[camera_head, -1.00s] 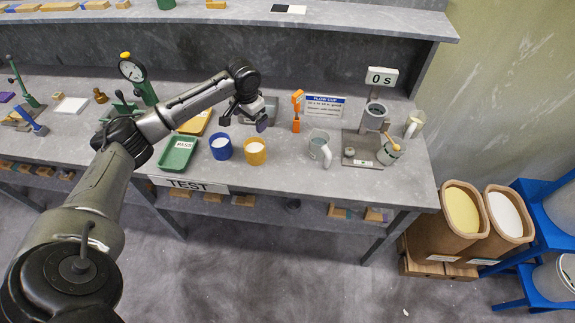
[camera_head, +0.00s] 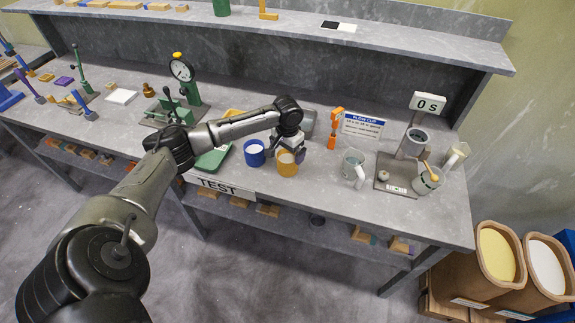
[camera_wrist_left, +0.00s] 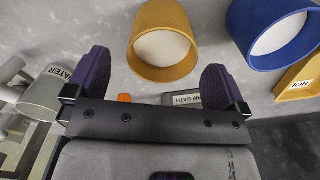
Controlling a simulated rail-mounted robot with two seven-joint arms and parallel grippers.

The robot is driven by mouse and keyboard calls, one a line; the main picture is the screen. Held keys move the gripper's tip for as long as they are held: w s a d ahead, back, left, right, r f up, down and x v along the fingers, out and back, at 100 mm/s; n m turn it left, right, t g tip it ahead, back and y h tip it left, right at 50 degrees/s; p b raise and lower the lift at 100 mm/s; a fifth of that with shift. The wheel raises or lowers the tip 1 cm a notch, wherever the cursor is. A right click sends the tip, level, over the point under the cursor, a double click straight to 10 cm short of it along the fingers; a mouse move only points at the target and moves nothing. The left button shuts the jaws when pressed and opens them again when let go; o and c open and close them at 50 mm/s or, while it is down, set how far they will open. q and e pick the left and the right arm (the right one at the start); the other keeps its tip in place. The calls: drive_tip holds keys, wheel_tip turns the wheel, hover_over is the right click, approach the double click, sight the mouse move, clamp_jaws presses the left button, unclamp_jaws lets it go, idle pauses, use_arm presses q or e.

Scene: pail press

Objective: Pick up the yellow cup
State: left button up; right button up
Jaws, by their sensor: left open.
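The yellow cup (camera_head: 287,165) stands upright on the grey bench, just right of the blue cup (camera_head: 254,154). It has a pale content or inside. In the left wrist view the yellow cup (camera_wrist_left: 163,42) shows beyond and between the two dark purple fingertips, with the blue cup (camera_wrist_left: 275,30) to its right. My left gripper (camera_head: 292,148) is open and empty, just behind and above the yellow cup, and partly covers its rim in the head view. In the wrist view the left gripper's fingers (camera_wrist_left: 150,80) are wide apart. I cannot tell whether they touch the cup. My right gripper is not in view.
A green tray (camera_head: 211,159) lies left of the cups, partly under my arm. An orange tool (camera_head: 334,128) stands behind to the right. A clear jug (camera_head: 353,166) and a flow-cup stand (camera_head: 396,189) are further right. The bench front edge is near the cups.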

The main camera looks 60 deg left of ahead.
sight(287, 159)
use_arm(q)
drive_tip(key=shift+w+a+f+b, duration=0.1)
drive_tip(key=shift+f+b, duration=0.2)
drive_tip(key=shift+f, duration=1)
drive_tip(key=shift+a+f+b, duration=0.1)
drive_tip(key=shift+f+b, duration=0.15)
drive_tip(key=shift+f, duration=1)
drive_tip(key=shift+c, duration=0.2)
drive_tip(key=c, duration=1.1)
drive_tip(key=shift+r, duration=0.1)
